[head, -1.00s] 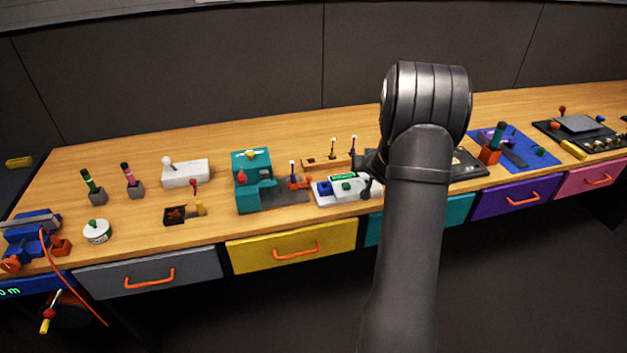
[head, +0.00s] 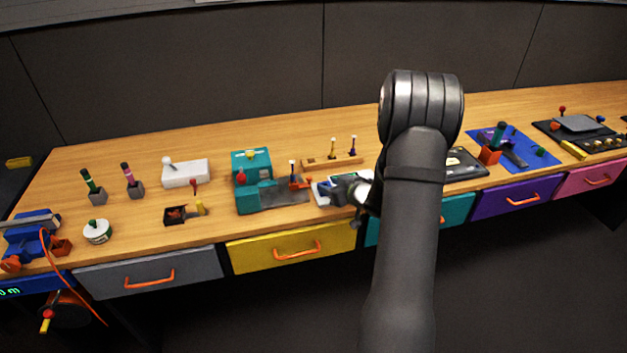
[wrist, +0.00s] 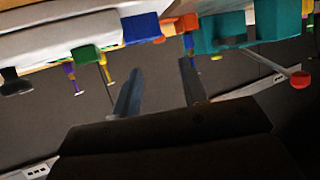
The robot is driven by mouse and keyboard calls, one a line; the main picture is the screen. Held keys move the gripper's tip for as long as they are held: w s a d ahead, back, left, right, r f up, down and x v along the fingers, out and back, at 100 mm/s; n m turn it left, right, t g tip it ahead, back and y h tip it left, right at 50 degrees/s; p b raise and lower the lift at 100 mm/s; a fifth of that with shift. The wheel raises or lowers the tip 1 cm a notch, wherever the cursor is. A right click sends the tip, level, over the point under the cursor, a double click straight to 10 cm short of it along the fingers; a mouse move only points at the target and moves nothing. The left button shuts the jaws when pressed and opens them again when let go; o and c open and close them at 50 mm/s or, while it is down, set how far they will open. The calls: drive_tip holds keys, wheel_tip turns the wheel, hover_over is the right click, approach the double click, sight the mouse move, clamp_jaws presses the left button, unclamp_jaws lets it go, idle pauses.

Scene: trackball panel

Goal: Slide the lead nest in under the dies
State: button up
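A teal press-like machine (head: 248,168) with a red knob stands left of centre in the head view. A grey bed (head: 280,195) extends from its right side. A small orange carriage with a white-tipped post (head: 299,183) sits at the bed's right end, apart from the press body; it is probably the lead nest. The dies cannot be made out. My gripper (head: 342,189) is over the white device, right of the orange piece. In the wrist view my gripper (wrist: 160,72) has its fingers apart with nothing between. An orange block (wrist: 180,22) and the teal machine (wrist: 222,33) show beyond.
The white device (head: 318,200) with a blue block (wrist: 140,28) lies beside the bed, partly hidden by my gripper. A wooden block with upright pegs (head: 332,163) stands behind. A white box (head: 186,173) and small tray (head: 176,215) stand left of the press.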

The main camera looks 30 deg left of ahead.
sight(311, 178)
drive_tip(key=x, duration=0.9)
drive_tip(key=shift+w+a+f, duration=0.15)
drive_tip(key=shift+a, duration=0.1)
drive_tip(key=shift+c, duration=0.4)
clamp_jaws()
